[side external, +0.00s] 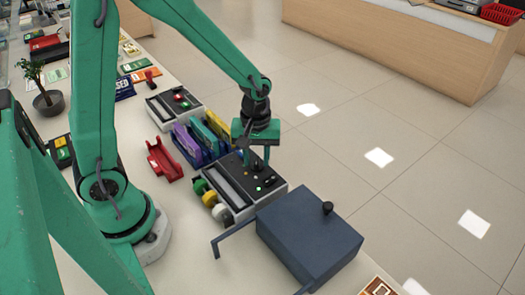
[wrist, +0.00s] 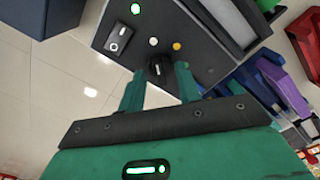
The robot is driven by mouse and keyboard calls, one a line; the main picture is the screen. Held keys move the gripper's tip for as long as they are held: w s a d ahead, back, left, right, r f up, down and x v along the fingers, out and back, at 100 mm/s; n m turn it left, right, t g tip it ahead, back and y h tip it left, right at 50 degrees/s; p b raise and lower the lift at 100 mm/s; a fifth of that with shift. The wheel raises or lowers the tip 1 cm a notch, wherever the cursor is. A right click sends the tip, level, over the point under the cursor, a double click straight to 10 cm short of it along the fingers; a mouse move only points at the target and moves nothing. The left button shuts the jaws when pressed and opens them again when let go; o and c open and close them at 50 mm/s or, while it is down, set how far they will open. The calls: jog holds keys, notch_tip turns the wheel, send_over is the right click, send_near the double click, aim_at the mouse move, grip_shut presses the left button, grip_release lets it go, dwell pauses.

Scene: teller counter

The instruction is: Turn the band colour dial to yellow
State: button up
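The band colour dial (wrist: 158,70) is a small black knob on the dark top panel of the banding machine (side external: 235,204). In the wrist view a yellow dot (wrist: 176,46) lies up and right of the knob, and a pale dot (wrist: 153,41) lies above it. A thin light mark shows on the knob, but I cannot tell surely which dot it points at. My gripper (wrist: 160,74) is open, with one finger on each side of the knob and a gap showing on both sides. In the side view my gripper (side external: 258,160) points down over the panel and hides the knob.
Green, yellow (side external: 209,198) and white rolls sit along the machine's near side. A dark blue box (side external: 310,235) with a knob stands close at the right. A rack of coloured bundles (side external: 190,145) and a red tray (side external: 163,160) are at the left. A rocker switch (wrist: 118,38) is near the dial.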

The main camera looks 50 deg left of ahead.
jog(key=shift+c, duration=0.2)
grip_shut()
jog(key=shift+m, duration=0.4)
jog(key=m, duration=0.9)
jog(key=shift+r, duration=0.1)
dwell(0.3)
jog(key=shift+o, duration=0.2)
grip_release()
